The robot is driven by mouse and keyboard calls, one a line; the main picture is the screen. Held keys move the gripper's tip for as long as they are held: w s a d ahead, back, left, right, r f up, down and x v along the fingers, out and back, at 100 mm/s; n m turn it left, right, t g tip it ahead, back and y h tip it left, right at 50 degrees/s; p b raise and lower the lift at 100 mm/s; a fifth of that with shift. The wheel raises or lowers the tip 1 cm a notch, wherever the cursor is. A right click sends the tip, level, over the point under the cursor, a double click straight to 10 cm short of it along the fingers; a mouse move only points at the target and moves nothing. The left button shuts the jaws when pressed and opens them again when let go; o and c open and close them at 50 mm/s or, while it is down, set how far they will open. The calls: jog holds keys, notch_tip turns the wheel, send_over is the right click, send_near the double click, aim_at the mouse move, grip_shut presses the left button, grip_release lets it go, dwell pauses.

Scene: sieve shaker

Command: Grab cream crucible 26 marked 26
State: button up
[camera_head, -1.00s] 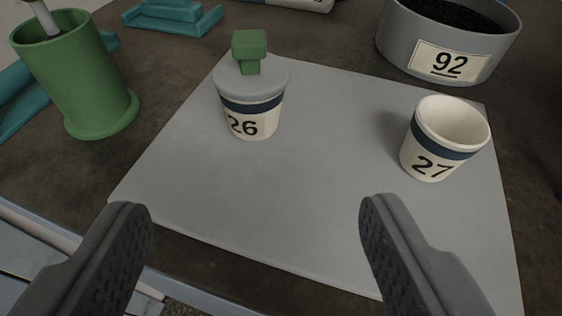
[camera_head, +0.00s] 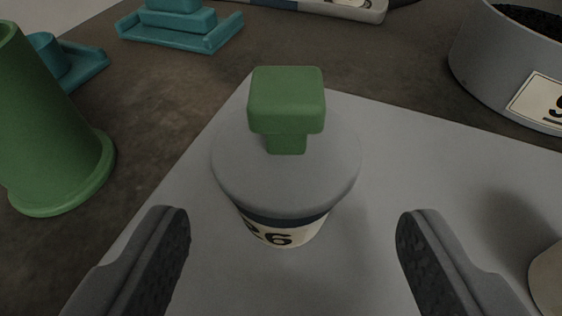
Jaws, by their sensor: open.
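Cream crucible 26 (camera_head: 284,233) stands upright on a grey mat (camera_head: 400,150). It has a dark blue band and a black number, of which the 6 shows clearly. A grey round lid with a green block handle (camera_head: 286,101) covers its top and hides its rim. My gripper (camera_head: 293,225) is open and empty. One finger is on each side of the crucible in the picture, with a gap on both sides. I cannot tell whether the fingertips are level with it.
A second cream crucible (camera_head: 549,280) is cut off at the right edge, near my right finger. A green cylinder (camera_head: 45,130) stands at the left. Teal pieces (camera_head: 180,28) lie at the back left. A grey pan of dark grains (camera_head: 490,60) stands back right.

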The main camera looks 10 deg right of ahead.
aim_at(283, 221)
jog(key=shift+b+x, duration=0.3)
jog(key=shift+x, duration=1.6)
jog(key=shift+a, duration=0.15)
jog(key=c, duration=1.3)
jog(key=shift+r, duration=0.1)
